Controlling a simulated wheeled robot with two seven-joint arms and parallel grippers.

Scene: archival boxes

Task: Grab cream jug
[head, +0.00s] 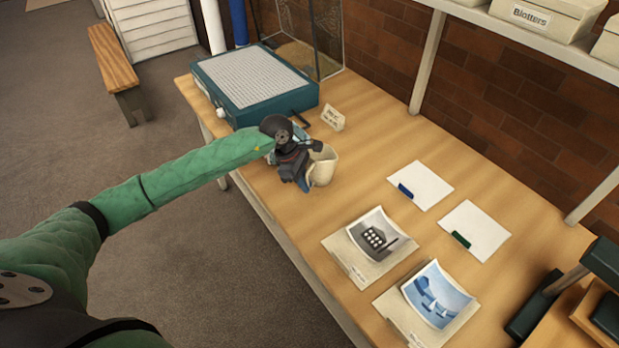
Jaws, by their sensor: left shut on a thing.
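The cream jug (325,166) stands upright on the wooden table (375,131), near its front edge in the middle of the head view. My left gripper (305,169) comes in from the left and is shut on the jug's left side. The gripper hides that side of the jug, so I cannot see the exact grip. I cannot tell whether the jug's base touches the table. My right gripper is not in view.
A teal box device with a ribbed top (252,84) and a small sign card (333,118) stand behind the jug. White cards (420,185) and picture prints (378,236) lie to the right. A shelf (530,38) with boxes overhangs the back right.

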